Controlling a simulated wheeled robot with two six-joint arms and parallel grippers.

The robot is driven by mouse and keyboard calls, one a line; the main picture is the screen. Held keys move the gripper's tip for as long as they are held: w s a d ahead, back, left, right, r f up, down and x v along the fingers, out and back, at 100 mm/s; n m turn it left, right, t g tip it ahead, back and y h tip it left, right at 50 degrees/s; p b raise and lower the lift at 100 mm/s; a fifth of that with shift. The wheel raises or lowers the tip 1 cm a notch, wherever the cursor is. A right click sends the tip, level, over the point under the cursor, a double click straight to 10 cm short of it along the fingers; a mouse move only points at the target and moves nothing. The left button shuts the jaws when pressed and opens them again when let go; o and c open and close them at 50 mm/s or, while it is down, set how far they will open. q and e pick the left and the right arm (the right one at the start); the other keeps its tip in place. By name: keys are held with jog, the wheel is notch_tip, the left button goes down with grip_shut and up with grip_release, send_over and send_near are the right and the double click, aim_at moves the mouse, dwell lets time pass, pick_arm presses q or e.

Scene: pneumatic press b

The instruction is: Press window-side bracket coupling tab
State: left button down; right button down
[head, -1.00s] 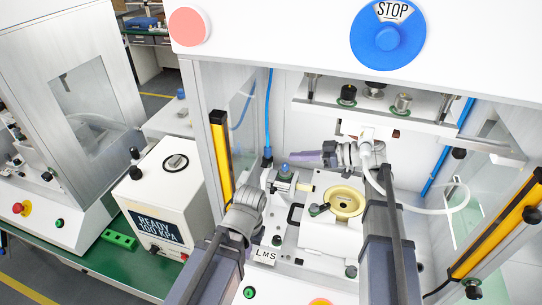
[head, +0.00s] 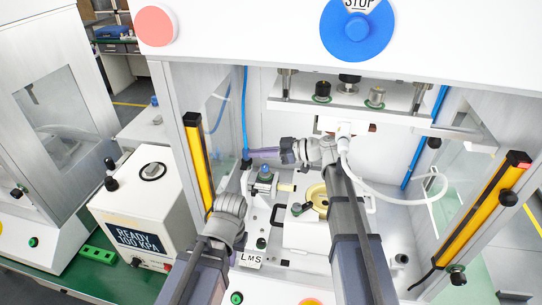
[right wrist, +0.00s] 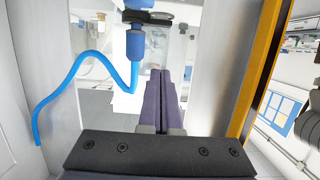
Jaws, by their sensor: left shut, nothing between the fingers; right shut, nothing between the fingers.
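The coupling at the lower end of the blue hose (head: 246,162) is small and dark in the head view, by the left window panel. In the right wrist view the blue coupling (right wrist: 135,45) hangs at the top, with a dark flat tab (right wrist: 148,18). My right gripper (head: 251,152) points left, its purple fingers shut and empty, tips close to the coupling. In the right wrist view the fingertips (right wrist: 160,73) lie just below and right of the coupling; contact cannot be told. My left gripper (head: 240,183) is lower, shut and empty, partly hidden by its own wrist.
A yellow post (head: 195,160) rises at the left opening. The press head (head: 350,98) hangs above. A white hose (head: 400,195) loops at right.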

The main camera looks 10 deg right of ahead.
aim_at(246, 163)
jog(key=shift+w+a+f+b, duration=0.15)
jog(key=shift+a+f+b, duration=0.25)
jog(key=shift+f+b, duration=0.35)
jog(key=shift+w+a+f+b, duration=0.1)
jog(key=shift+a+f+b, duration=0.35)
jog(key=shift+f+b, duration=0.3)
jog(key=shift+w+a+f+b, duration=0.15)
jog(key=shift+a+f+b, duration=0.25)
jog(key=shift+f+b, duration=0.35)
jog(key=shift+f, duration=0.1)
